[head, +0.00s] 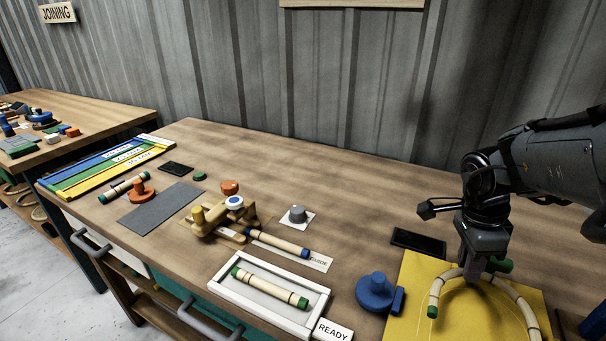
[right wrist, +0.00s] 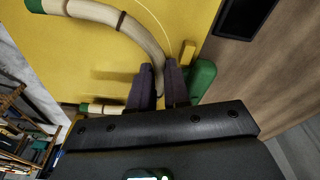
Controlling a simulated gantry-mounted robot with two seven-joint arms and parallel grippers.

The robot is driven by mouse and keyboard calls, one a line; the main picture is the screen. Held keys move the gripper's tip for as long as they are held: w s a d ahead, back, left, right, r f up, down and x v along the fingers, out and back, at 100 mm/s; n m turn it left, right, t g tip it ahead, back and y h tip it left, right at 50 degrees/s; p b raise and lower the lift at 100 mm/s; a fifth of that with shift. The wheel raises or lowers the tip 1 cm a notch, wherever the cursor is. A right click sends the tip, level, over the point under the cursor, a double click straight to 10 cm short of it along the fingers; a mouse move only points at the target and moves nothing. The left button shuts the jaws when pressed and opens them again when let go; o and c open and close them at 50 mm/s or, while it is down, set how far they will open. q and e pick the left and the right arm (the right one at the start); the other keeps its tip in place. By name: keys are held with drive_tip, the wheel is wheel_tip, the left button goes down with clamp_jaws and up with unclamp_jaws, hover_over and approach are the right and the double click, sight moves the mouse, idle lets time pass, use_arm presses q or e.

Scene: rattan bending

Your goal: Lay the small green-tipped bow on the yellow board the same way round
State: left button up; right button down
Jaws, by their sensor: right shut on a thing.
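The yellow board (head: 412,285) lies at the right end of the bench, and it fills much of the right wrist view (right wrist: 90,50). My right gripper (head: 472,272) is over it, shut on the arch of a pale cane bow (head: 436,292). One green tip (head: 432,312) points to the front left; the other leg curves right to the front. In the right wrist view the bow (right wrist: 140,38) runs in between the dark fingers (right wrist: 160,92). A thin pale curved line (right wrist: 152,20) is marked on the board. I cannot tell whether the bow touches it. My left gripper is out of view.
A green block (head: 503,266) stands just behind the gripper. A blue knob (head: 376,290) is left of the board, and a dark panel (head: 418,241) is behind it. A white READY tray (head: 222,288) holds a straight green-tipped cane (head: 270,288). The back middle bench is clear.

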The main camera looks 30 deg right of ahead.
wheel_tip(320, 180, down, 3)
drive_tip(key=shift+b, duration=0.7)
drive_tip(key=c, duration=1.4)
unclamp_jaws()
drive_tip(key=r+p, duration=0.2)
drive_tip(key=r, duration=0.1)
drive_tip(key=r+p, duration=0.2)
drive_tip(key=r, duration=0.2)
drive_tip(key=w+a+r+p, duration=0.1)
drive_tip(key=r+p, duration=0.1)
drive_tip(key=r, duration=0.1)
drive_tip(key=shift+r, duration=0.35)
drive_tip(key=shift+w+a+r+p, duration=0.1)
drive_tip(key=shift+r+p, duration=0.2)
drive_tip(key=shift+r, duration=0.4)
